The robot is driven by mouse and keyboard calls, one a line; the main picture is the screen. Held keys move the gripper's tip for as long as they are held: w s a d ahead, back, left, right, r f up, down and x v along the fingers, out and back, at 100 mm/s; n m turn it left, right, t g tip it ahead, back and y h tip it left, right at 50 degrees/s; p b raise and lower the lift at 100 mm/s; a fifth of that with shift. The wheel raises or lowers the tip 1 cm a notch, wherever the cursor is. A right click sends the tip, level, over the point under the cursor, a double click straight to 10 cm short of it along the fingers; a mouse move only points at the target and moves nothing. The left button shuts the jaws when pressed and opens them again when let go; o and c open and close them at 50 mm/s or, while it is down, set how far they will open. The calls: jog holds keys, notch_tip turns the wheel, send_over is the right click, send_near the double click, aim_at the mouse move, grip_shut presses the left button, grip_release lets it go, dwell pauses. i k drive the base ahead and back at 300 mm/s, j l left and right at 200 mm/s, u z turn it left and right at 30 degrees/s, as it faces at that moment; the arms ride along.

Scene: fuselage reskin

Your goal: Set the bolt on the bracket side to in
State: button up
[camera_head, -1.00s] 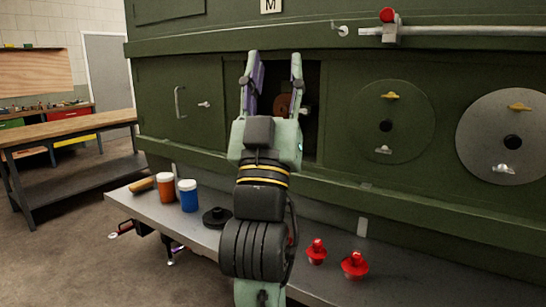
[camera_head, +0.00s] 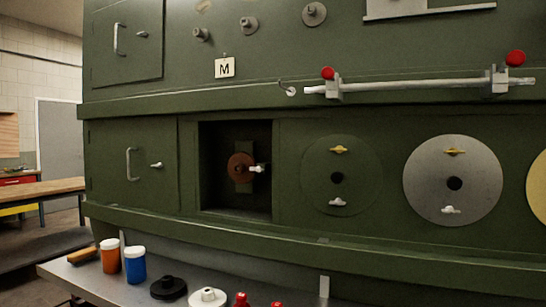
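A long pale rod (camera_head: 410,86) lies along the green ledge at upper right. A bracket with a red knob (camera_head: 328,74) holds its left end, and another bracket with a red knob (camera_head: 515,58) holds its right end. A small hook or ring fitting (camera_head: 290,91) is left of the rod, apart from it. In the open square recess (camera_head: 215,140) a brown disc (camera_head: 241,168) carries a pale bolt-like handle (camera_head: 258,169) pointing right. I cannot tell which part is the named bolt. My gripper is not in view now.
Round covers, one green (camera_head: 340,192) and one grey (camera_head: 480,180), have yellow and white latches. An M tag (camera_head: 224,68) is above the recess. The shelf below holds an orange jar (camera_head: 110,257), a blue jar (camera_head: 134,265), a black knob (camera_head: 168,288) and a white one (camera_head: 208,297).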

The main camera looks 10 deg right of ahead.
aim_at(515, 59)
jog(key=z, duration=1.3)
